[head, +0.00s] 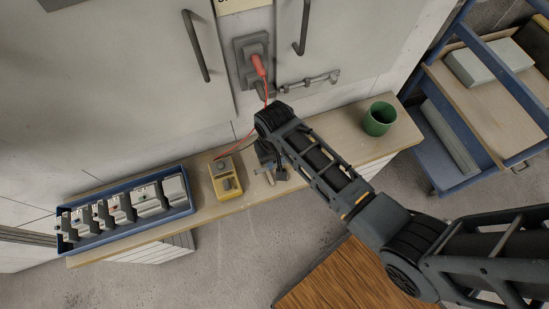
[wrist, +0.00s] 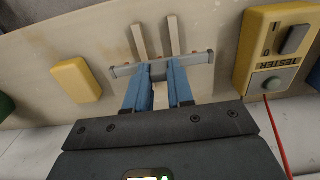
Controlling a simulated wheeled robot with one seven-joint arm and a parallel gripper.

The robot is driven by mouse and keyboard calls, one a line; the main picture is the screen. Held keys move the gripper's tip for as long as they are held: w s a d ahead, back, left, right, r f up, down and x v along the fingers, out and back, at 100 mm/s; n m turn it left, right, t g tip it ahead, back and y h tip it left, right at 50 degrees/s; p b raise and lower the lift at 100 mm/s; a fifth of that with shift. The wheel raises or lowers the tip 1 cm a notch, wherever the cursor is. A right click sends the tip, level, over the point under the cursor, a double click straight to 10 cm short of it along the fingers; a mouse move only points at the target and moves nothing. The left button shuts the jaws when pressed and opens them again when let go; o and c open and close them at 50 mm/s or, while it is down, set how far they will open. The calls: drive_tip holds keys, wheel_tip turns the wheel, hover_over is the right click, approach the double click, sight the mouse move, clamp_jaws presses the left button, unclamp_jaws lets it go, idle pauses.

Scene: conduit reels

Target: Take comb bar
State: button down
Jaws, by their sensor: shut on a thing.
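The comb bar (wrist: 198,59) is a thin grey bar with pale prongs, seen in the wrist view just ahead of my fingers. Its prongs point away from me across the shelf. My gripper (wrist: 158,70) has blue fingers shut on the middle of the bar, with both ends sticking out. I cannot tell whether the bar touches the shelf. In the head view my gripper (head: 273,168) is low over the shelf, right of the yellow tester, and my arm partly hides this spot.
The wooden shelf (wrist: 210,20) also holds a yellow tester (head: 225,178) with a red lead, a yellow block (wrist: 77,80), a green mug (head: 379,118) and a blue tray (head: 125,233) of modules. Cabinet doors (head: 130,80) stand behind. A blue cart (head: 430,165) is at right.

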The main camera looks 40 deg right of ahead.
drive_tip(key=shift+r+p, duration=2.1)
drive_tip(key=shift+r, duration=0.9)
